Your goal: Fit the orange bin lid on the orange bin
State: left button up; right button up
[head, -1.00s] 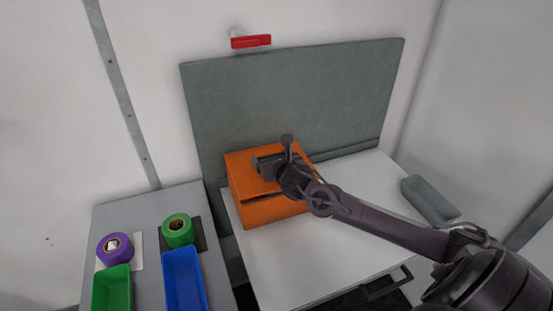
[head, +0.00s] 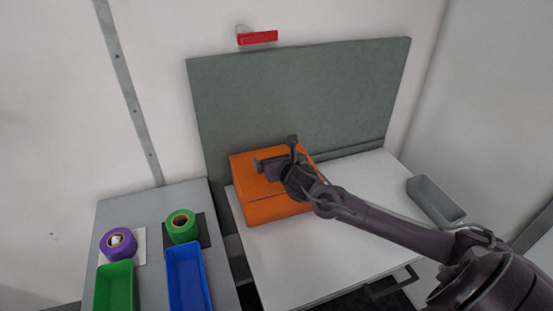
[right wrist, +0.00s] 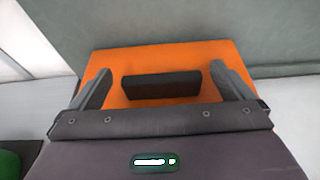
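The orange bin lid (head: 247,183) lies on top of the orange bin (head: 275,210) on the white table; only a thin dark line shows between them at the front. In the right wrist view the lid (right wrist: 160,58) has a dark bar handle (right wrist: 160,86). My right gripper (head: 274,162) is above the lid, its fingers spread wide to either side of the handle, with orange visible between each finger and the handle. The lid's far edges are partly hidden by the gripper in the head view. My left gripper is not in view.
A grey-green panel (head: 300,100) stands behind the bin. A grey tray (head: 435,201) sits at the table's right. The left grey table holds green and purple tape rolls, a blue bin (head: 187,275) and a green bin (head: 114,287). The white table's front is clear.

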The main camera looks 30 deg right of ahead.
jog(key=shift+d, duration=0.1)
jog(key=shift+r+p, duration=0.6)
jog(key=shift+p, duration=0.05)
jog(key=shift+s, duration=0.35)
jog(key=b+v, duration=0.1)
jog(key=v, duration=1)
jog(key=shift+a+r, duration=0.2)
jog(key=shift+a, duration=0.05)
jog(key=shift+s, duration=0.1)
